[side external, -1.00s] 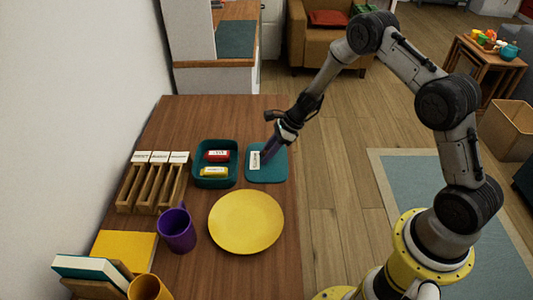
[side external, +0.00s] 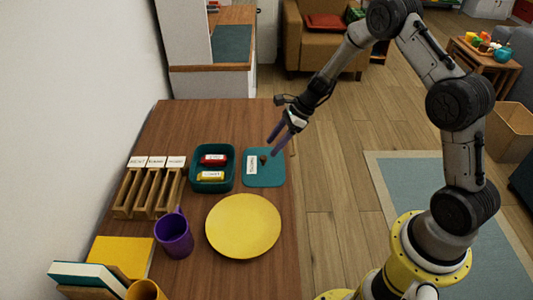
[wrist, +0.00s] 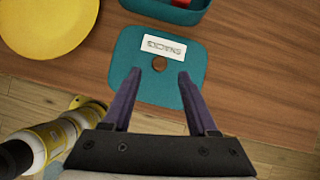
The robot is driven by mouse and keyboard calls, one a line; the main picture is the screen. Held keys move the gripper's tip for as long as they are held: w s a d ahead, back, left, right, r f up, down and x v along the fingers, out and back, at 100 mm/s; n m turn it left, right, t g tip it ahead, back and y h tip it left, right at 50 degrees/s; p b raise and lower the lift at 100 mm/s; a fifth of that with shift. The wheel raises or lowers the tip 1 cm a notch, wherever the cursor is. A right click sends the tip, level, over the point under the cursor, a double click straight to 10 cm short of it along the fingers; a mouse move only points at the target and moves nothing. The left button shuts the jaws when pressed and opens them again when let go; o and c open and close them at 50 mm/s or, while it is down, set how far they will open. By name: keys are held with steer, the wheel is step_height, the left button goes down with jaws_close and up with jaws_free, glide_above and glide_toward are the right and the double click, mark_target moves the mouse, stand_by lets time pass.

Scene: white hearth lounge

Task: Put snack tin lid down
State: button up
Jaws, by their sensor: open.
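The snack tin lid (side external: 264,178) is a flat teal square with a white label and a small brown knob. It lies flat on the wooden table, near the table's right edge, and it also shows in the wrist view (wrist: 140,52). My gripper (side external: 274,147) is open and empty above the lid. In the wrist view its two purple fingers (wrist: 157,78) are spread on either side of the knob's line, apart from it. The teal snack tin (side external: 213,187) stands open just left of the lid, with a red packet (side external: 214,159) and a yellow packet (side external: 210,176) inside.
A yellow plate (side external: 243,226) lies in front of the tin and lid. A purple mug (side external: 174,236) and a wooden divided rack (side external: 150,190) with white labels stand to the left. The table's right edge is close beside the lid.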

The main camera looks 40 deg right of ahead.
steer(key=s+a+r+n+h, duration=0.1)
steer(key=s+a+r+n, duration=0.1)
steer(key=s+r+n, duration=0.75)
steer(key=s+a+r+n+h, duration=0.1)
steer(key=s+a+r+n, duration=0.4)
steer(key=r, duration=0.7)
steer(key=s+d+r+n+t+h, duration=0.1)
steer(key=s+d+r+n, duration=0.1)
steer(key=s+n, duration=0.3)
steer(key=s+d+r+n+t+h, duration=0.1)
steer(key=s+n, duration=0.4)
steer(key=s, duration=0.8)
steer(key=shift+d+r+h, duration=0.4)
steer(key=shift+d+h, duration=0.1)
steer(key=shift+h, duration=0.2)
